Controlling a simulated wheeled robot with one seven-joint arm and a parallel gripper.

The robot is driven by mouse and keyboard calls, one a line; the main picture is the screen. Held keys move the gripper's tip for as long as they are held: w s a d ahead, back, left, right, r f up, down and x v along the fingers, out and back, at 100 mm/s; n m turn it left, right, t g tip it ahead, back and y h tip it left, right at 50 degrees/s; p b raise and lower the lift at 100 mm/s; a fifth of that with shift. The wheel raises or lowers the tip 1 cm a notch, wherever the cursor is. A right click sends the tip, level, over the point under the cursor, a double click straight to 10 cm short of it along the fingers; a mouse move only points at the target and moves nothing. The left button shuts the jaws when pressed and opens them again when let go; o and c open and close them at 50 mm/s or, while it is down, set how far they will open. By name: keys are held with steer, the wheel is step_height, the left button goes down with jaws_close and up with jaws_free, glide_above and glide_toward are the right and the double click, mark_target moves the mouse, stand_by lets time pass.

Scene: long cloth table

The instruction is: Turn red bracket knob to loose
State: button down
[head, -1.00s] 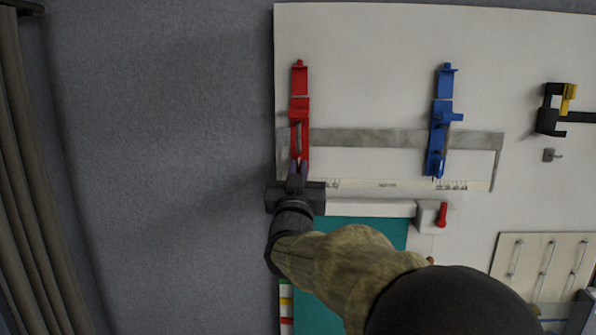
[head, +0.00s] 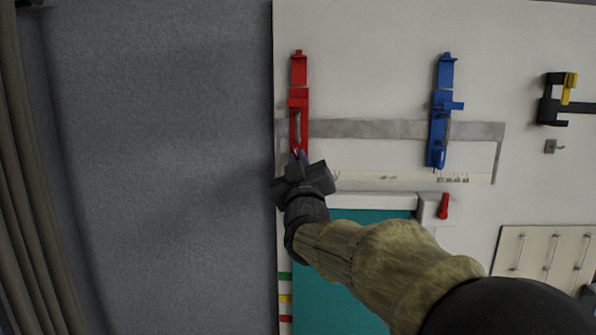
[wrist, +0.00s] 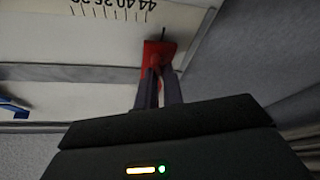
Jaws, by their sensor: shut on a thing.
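The red bracket (head: 299,103) is upright on the white board's left side, and its lower end with the knob is mostly hidden by my gripper. My gripper (head: 299,155) is at this lower end, its body tilted, its fingers close together. In the wrist view the narrow fingers (wrist: 160,83) are shut at the red bracket's end (wrist: 157,51). They hold its knob, but the knob's own shape and turn angle are hard to make out.
A blue bracket (head: 440,118) is to the right on the same board. A white block with a red lever (head: 444,206) and a teal panel (head: 345,265) are lower down. A black and yellow clamp (head: 553,100) is at the far right. The grey wall on the left is bare.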

steer(key=n+g+y+b, duration=0.1)
steer(key=n, duration=0.2)
steer(key=n+g+y+b, duration=0.1)
steer(key=n, duration=0.2)
steer(key=n+y+b, duration=0.1)
steer(key=n, duration=0.2)
steer(key=shift+d+n+g, duration=0.15)
steer(key=shift+n+g, duration=0.15)
steer(key=shift+g, duration=0.1)
steer(key=shift+r+n+g+p, duration=0.15)
steer(key=shift+n+g+p, duration=0.5)
steer(key=shift+n, duration=0.8)
steer(key=shift+r+n+g+p, duration=0.1)
steer(key=shift+n+g+p, duration=0.5)
steer(key=shift+n, duration=0.85)
steer(key=shift+y, duration=0.3)
steer(key=shift+f, duration=0.1)
steer(key=c, duration=1.5)
jaws_free()
steer(key=shift+s, duration=0.1)
